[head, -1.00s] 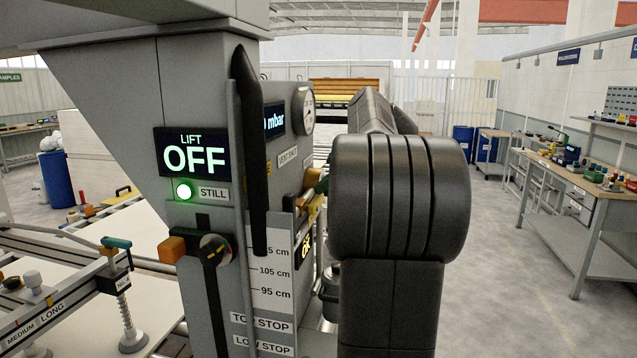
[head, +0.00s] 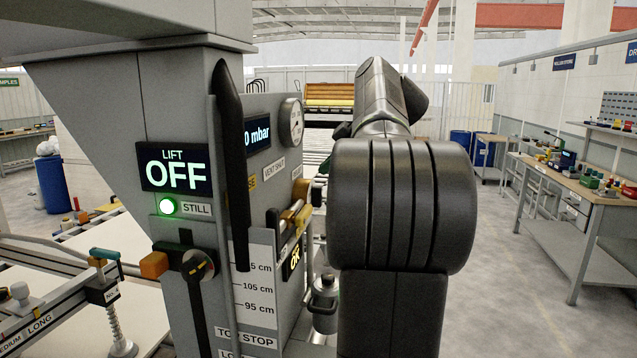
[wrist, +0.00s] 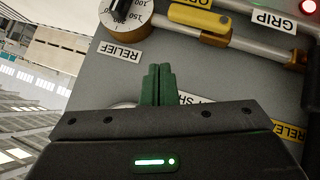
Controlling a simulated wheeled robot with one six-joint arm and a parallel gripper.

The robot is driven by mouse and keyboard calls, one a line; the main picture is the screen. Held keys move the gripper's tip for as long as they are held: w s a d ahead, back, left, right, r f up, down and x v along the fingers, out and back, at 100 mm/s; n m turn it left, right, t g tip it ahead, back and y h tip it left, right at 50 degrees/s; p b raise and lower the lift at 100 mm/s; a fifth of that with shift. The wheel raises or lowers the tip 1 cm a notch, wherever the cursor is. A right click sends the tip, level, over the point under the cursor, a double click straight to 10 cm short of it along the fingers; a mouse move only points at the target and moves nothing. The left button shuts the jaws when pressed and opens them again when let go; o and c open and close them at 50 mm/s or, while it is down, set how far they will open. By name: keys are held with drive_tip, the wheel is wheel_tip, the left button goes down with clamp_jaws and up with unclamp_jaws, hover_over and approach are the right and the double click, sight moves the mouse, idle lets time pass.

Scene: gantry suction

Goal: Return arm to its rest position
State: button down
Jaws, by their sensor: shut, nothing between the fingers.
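My gripper (wrist: 157,84) shows in the wrist view as two green fingers pressed together, with nothing between them. It is in front of the grey control panel (wrist: 80,75), below the RELIEF label (wrist: 121,51) in the picture. The fingers partly cover another label; I cannot tell whether they touch the panel. In the head view my dark arm fills the middle, right of the grey column (head: 215,110), and hides most of the gripper. The column's screen reads LIFT OFF (head: 174,168), with a green lamp (head: 167,206) beside STILL.
A yellow-handled lever (head: 298,212) and a round gauge (head: 291,122) sit on the panel close beside my arm. A black bar (head: 230,165) stands along the column. A workbench (head: 590,200) stands at the right, with clear floor between.

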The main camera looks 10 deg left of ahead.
drive_tip(key=shift+w+v, duration=0.2)
drive_tip(key=shift+v, duration=0.55)
drive_tip(key=shift+w+v, duration=0.15)
drive_tip(key=shift+v, duration=0.6)
drive_tip(key=shift+w+v, duration=0.2)
drive_tip(key=shift+v, duration=0.55)
drive_tip(key=shift+d+r, duration=0.1)
drive_tip(key=shift+r, duration=0.05)
